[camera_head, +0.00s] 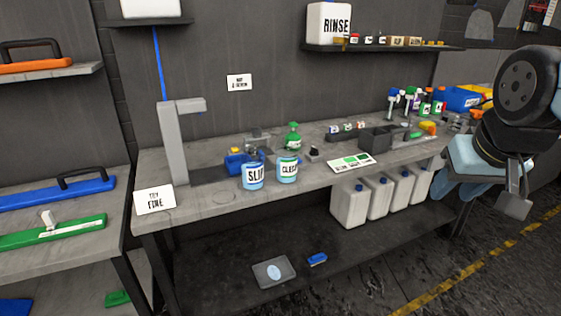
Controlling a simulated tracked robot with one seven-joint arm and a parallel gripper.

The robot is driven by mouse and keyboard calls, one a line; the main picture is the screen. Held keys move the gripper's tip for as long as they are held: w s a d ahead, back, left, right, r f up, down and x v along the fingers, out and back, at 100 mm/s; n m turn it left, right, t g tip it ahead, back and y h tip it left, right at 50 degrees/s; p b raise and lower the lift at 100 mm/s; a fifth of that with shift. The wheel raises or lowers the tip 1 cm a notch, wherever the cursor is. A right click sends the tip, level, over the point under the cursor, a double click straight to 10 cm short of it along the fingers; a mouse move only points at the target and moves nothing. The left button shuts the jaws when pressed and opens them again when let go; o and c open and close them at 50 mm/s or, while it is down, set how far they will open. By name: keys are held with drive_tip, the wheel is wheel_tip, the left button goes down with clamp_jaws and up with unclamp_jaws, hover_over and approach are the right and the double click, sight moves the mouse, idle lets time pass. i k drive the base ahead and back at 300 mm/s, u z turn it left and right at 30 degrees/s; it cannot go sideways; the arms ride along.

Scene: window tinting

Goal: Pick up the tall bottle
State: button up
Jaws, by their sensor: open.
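Several bottles stand on the grey workbench (215,207); which one is the tall bottle I cannot tell for sure. A blue-white bottle labelled SLIP (253,177) and a similar one labelled CLEAR (287,169) stand near the front edge. A green bottle (293,137) stands behind them. Several spray bottles with blue, white and green heads, such as this one (393,104), stand at the far right end. My gripper (516,203) is at the right edge of the view, in front of the bench's right end, open and apart from all bottles. Its fingers show only partly.
A grey upright post (174,143) stands at the bench's left. A dark bin (375,137), small items and a flat label card (351,161) lie between the bottles. A shelf (380,47) is above. The floor in front is clear.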

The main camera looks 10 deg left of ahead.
sight(286, 146)
drive_tip(key=z, duration=0.15)
drive_tip(key=i, duration=0.95)
drive_tip(key=u, duration=0.1)
